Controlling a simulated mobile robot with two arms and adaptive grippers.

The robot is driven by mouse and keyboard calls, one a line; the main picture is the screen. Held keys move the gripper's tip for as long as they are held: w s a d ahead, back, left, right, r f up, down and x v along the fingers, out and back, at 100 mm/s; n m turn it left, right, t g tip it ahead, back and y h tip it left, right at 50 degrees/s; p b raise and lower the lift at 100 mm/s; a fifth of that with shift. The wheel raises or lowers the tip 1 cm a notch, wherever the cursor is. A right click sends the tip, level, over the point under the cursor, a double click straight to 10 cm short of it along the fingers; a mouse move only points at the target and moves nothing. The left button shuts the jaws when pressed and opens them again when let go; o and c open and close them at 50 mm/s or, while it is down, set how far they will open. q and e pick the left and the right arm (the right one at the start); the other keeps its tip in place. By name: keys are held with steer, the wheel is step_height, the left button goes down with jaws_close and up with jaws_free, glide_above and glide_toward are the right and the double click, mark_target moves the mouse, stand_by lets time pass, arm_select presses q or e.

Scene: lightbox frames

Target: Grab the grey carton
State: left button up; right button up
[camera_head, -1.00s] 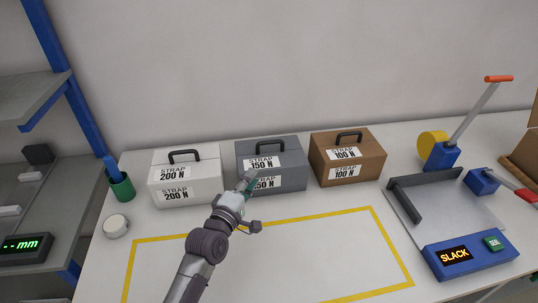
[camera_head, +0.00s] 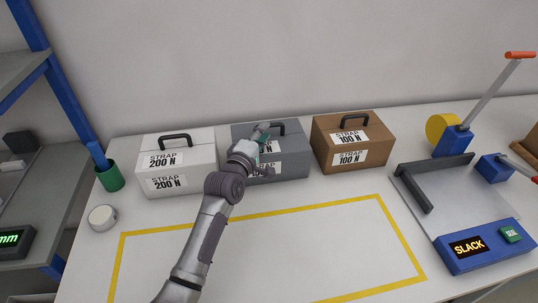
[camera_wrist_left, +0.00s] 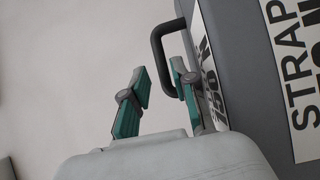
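The grey carton (camera_head: 296,153) stands at the back of the table between a white and a brown carton. It has a black handle on top and white labels, partly hidden by my left arm. My left gripper (camera_head: 264,133) is above its top near the handle. In the left wrist view the two green-padded fingers (camera_wrist_left: 160,76) are apart, with the handle (camera_wrist_left: 160,48) close by and its bar beside one finger. The carton (camera_wrist_left: 245,70) fills the right side there. I cannot tell whether a finger touches the handle. My right gripper is not in view.
The white carton (camera_head: 178,163) is left, the brown carton (camera_head: 350,142) right. A yellow outline (camera_head: 300,212) frames clear table in front. A strapping device with a SLACK display (camera_head: 467,246) is at right; a green cup (camera_head: 110,178) and round white object (camera_head: 102,217) are at left.

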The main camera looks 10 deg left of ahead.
arm_select(q)
steer(key=w+b, duration=0.2)
steer(key=w+d, duration=0.1)
steer(key=shift+w+f+b, duration=0.3)
steer(key=shift+f+b, duration=0.1)
steer(key=shift+w, duration=0.35)
steer(key=shift+w+r, duration=0.1)
steer(key=shift+r, duration=0.2)
jaws_close()
steer(key=shift+r, duration=0.2)
